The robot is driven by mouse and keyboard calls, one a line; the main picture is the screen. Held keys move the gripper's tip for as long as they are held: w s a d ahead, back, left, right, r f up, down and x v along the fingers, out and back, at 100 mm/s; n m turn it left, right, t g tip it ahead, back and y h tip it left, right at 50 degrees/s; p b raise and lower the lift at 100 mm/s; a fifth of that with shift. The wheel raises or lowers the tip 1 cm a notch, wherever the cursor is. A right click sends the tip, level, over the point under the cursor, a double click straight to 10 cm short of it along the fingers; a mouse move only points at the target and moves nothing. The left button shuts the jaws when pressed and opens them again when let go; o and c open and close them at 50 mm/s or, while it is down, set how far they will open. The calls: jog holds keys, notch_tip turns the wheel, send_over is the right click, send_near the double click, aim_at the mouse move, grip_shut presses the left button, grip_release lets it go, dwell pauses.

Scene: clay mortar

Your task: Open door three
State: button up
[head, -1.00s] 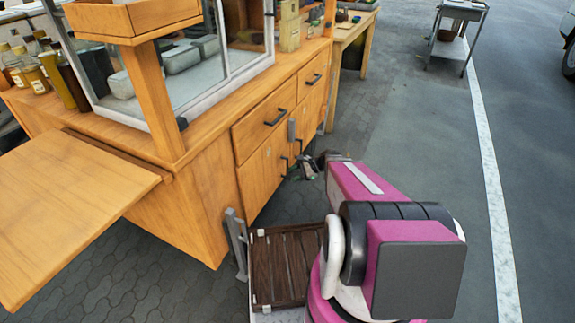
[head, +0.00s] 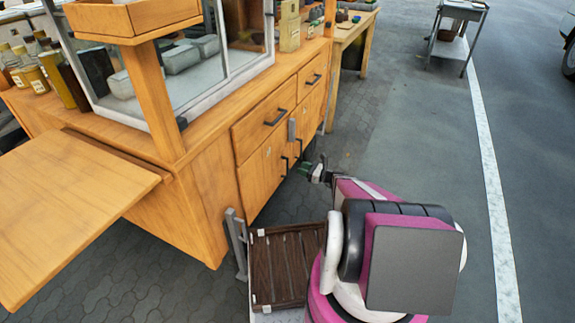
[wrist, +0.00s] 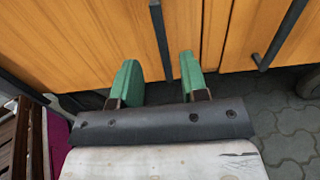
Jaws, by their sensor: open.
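The wooden cart has lower cabinet doors, a left one (head: 262,178) and a right one (head: 310,112), with dark vertical bar handles. I cannot read which is door three. My gripper (head: 308,170) is in front of the lower doors, close to their handles. In the wrist view its green fingers (wrist: 158,66) are open and empty, pointing at the door fronts. One dark bar handle (wrist: 160,38) appears between the fingers; I cannot tell whether it is within their reach. A second handle (wrist: 284,36) is to the right. The doors look closed.
Drawers (head: 272,112) sit above the doors. A dark slatted wooden rack (head: 287,262) lies below, left of my arm. A wooden side shelf (head: 72,205) sticks out at left. Open pavement (head: 420,130) is to the right, with a metal trolley (head: 458,30) far off.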

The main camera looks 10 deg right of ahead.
aim_at(288, 164)
jog(key=x, duration=0.8)
jog(key=shift+w+a, duration=0.25)
jog(key=shift+a, duration=0.05)
grip_shut()
